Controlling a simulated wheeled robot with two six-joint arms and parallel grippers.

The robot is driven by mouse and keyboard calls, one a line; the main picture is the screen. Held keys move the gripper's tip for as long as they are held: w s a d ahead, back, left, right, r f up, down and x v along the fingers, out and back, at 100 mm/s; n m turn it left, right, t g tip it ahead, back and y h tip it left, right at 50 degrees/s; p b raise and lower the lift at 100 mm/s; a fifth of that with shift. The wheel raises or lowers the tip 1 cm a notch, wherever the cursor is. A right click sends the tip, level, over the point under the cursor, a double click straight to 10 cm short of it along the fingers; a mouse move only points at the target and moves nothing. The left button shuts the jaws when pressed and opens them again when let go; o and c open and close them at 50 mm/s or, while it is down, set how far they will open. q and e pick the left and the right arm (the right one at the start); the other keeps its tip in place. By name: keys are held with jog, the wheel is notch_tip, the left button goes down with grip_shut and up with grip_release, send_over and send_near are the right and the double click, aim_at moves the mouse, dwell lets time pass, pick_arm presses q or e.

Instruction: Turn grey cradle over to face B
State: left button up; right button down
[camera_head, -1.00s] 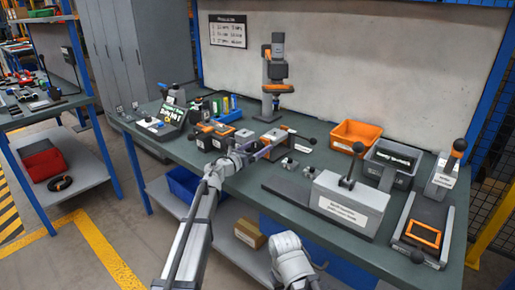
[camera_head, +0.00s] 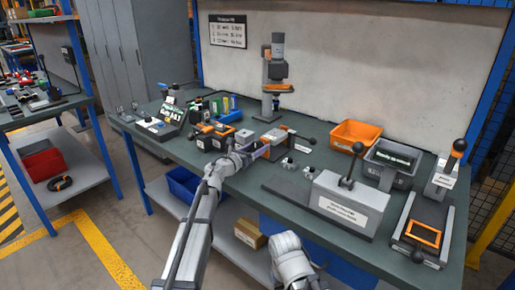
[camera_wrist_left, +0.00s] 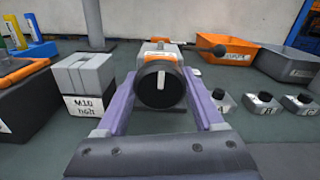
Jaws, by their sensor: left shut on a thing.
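In the left wrist view, a round black knob (camera_wrist_left: 160,84) with an upright white mark sits between the purple fingers of my left gripper (camera_wrist_left: 160,90), which is shut on it. Behind the knob is a grey and orange fixture (camera_wrist_left: 160,47), which I take to be the cradle's; the knob hides much of it, and I cannot read a face letter. In the head view, the fixture (camera_head: 273,135) stands mid-bench, with my left gripper (camera_head: 262,153) at its near side. My right forearm (camera_head: 290,262) shows at the bottom; its gripper is not visible.
A grey block labelled M10 (camera_wrist_left: 84,78) stands left of my gripper. Several small black-knobbed units (camera_wrist_left: 264,102) stand to the right. A black-balled lever (camera_head: 311,141) sticks out right of the fixture. An orange bin (camera_head: 355,134) and a large grey lever box (camera_head: 347,205) are farther right.

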pick_arm(q)
jog(key=shift+n, duration=3.4)
jog(key=o, duration=1.4)
jog(key=shift+c, duration=0.2)
jog(key=shift+s+a, duration=0.1)
jog(key=shift+v, duration=3.8)
